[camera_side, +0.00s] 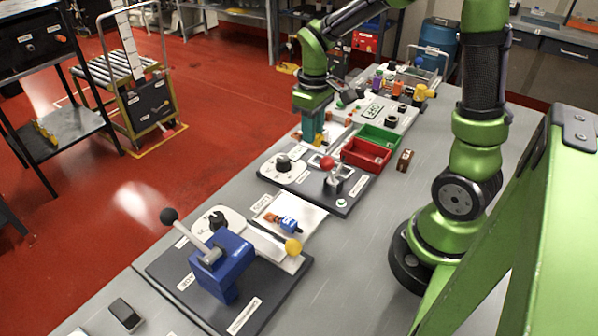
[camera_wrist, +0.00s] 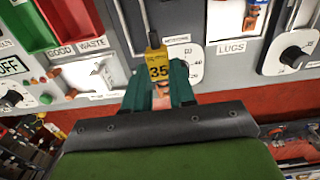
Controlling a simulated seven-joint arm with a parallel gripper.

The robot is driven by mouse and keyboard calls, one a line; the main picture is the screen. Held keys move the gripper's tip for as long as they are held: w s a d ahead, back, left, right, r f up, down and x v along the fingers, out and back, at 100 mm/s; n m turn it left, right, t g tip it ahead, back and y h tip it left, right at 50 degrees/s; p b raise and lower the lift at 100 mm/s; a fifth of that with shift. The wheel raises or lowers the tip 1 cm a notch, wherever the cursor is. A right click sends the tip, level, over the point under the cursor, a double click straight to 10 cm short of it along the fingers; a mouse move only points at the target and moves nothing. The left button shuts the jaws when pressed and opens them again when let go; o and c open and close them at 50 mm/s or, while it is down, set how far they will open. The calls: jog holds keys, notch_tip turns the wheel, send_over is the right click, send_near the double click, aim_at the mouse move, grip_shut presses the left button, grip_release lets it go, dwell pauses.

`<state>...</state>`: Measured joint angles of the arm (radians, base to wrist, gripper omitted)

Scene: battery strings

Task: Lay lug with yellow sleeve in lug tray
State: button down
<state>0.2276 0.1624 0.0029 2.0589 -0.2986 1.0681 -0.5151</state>
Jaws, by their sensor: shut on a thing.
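My gripper (camera_side: 313,130) is shut on the lug with the yellow sleeve (camera_side: 319,139). In the wrist view the sleeve (camera_wrist: 158,66) reads 35, with a copper-coloured part between the teal fingers (camera_wrist: 158,92). A thin dark strip runs up the picture from the sleeve; I cannot tell whether it belongs to the lug. The white lug tray (camera_side: 306,215) is nearer the side camera, well apart from my gripper. A lug with a blue sleeve (camera_side: 288,224) lies in it. In the wrist view the tray (camera_wrist: 221,22) is at the upper right, above the LUGS label.
A red bin (camera_side: 367,154) and a green bin (camera_side: 379,137) stand right of my gripper in the side view. A board with a red-knobbed lever (camera_side: 327,163) lies between my gripper and the tray. A blue lever press (camera_side: 222,268) stands beyond the tray, towards the camera.

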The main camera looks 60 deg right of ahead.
jog(key=w+a+r, duration=0.3)
jog(key=a+r, duration=0.4)
jog(key=a, duration=0.1)
jog(key=s+d+f+n, duration=0.2)
jog(key=s+f+n, duration=0.2)
jog(key=f+n, duration=0.55)
jog(key=a+n, duration=0.1)
jog(key=n, duration=0.7)
jog(key=s+a+n, duration=0.1)
jog(key=a+n, duration=0.1)
jog(key=n, duration=0.7)
jog(key=a+n, duration=0.2)
jog(key=n, duration=0.7)
jog(key=shift+s+a+r, duration=0.25)
jog(key=shift+s+r, duration=0.1)
